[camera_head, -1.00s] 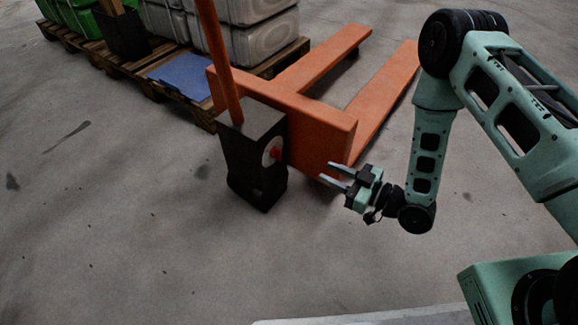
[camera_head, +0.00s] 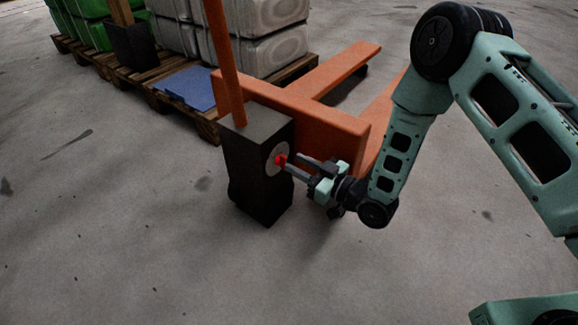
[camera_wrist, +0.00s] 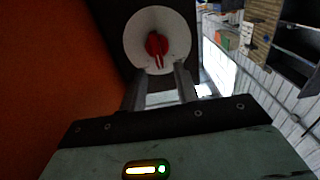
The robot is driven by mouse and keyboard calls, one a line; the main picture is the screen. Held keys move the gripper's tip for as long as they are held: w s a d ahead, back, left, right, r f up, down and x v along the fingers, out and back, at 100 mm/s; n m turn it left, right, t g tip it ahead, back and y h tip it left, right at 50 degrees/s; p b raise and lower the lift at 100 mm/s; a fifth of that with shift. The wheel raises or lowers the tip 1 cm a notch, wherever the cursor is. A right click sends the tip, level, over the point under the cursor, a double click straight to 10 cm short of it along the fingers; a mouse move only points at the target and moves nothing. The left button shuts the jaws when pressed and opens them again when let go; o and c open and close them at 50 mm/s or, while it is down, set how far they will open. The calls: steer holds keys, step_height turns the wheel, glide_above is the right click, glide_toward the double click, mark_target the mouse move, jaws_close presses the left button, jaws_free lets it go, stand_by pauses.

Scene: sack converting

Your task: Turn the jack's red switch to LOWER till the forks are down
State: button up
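The orange pallet jack (camera_head: 320,120) stands on the floor with its forks to the back right. Its black housing (camera_head: 250,150) carries a pale round dial with the red switch (camera_head: 281,160) on its right face. In the wrist view the red switch (camera_wrist: 157,46) sits in the middle of the white dial (camera_wrist: 135,40), its narrow end pointing down in the picture. My gripper (camera_head: 290,166) is at the dial, fingertips close to the switch. In the wrist view its fingers (camera_wrist: 160,80) are apart, just below the switch, with nothing between them. I cannot tell whether they touch the dial.
A wooden pallet (camera_head: 205,122) with white sacks (camera_head: 265,45), green sacks (camera_head: 90,30), a dark bin (camera_head: 132,45) and a blue sheet (camera_head: 188,88) stands at the back left. The orange body (camera_wrist: 50,80) is close on the wrist view's left. Floor in front is clear.

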mark_target(286, 159)
steer(key=shift+b+x, duration=0.55)
steer(key=shift+x, duration=1.25)
jaws_close()
steer(key=shift+f, duration=0.1)
